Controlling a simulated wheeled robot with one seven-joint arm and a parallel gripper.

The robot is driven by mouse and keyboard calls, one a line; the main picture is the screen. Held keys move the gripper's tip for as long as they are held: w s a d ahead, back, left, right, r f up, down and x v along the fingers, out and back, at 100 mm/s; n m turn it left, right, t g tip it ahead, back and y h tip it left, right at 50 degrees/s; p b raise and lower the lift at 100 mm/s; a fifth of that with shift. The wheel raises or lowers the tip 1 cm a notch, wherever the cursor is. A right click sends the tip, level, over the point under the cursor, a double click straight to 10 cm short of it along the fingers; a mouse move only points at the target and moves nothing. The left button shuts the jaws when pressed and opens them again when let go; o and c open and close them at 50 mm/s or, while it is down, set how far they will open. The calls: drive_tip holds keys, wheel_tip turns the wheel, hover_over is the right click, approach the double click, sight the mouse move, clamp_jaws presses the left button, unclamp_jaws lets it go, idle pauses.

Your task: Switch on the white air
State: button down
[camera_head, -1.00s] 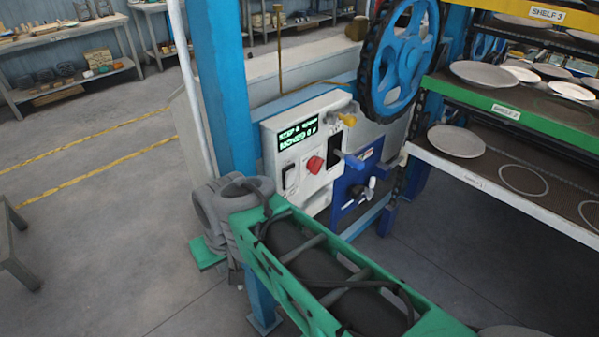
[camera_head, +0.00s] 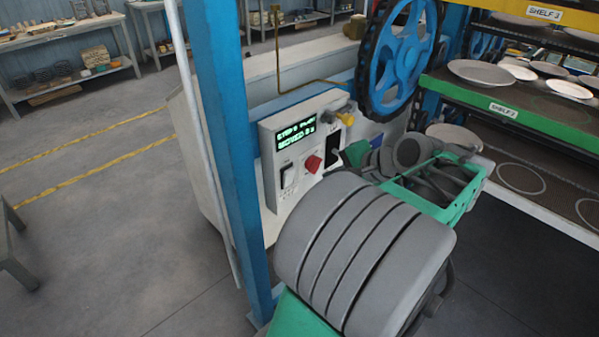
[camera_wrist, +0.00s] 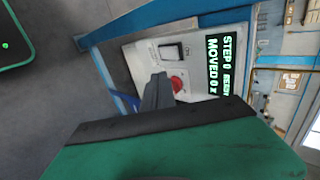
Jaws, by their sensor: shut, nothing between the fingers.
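The white control box (camera_head: 305,150) stands on the blue frame. I cannot read which control is marked for white air. The blue panel with a dark and white knob, below right of the box, is now hidden behind my arm. In the wrist view my gripper (camera_wrist: 158,78) is shut and empty, its tips just beside the red button (camera_wrist: 177,84) in the picture. I cannot tell whether they touch the box. The rocker switch (camera_wrist: 173,51) shows clear.
A blue handwheel (camera_head: 403,55) stands right of the box. The rack of shelves with plates (camera_head: 480,73) is at the right. A blue post (camera_head: 222,130) rises close left of the box. Open floor (camera_head: 100,230) lies to the left.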

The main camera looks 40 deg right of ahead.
approach(291, 175)
wheel_tip(291, 175, down, 4)
drive_tip(key=w, duration=0.4)
drive_tip(key=shift+a+r, duration=0.2)
drive_tip(key=shift+r, duration=0.1)
drive_tip(key=shift+p, duration=0.3)
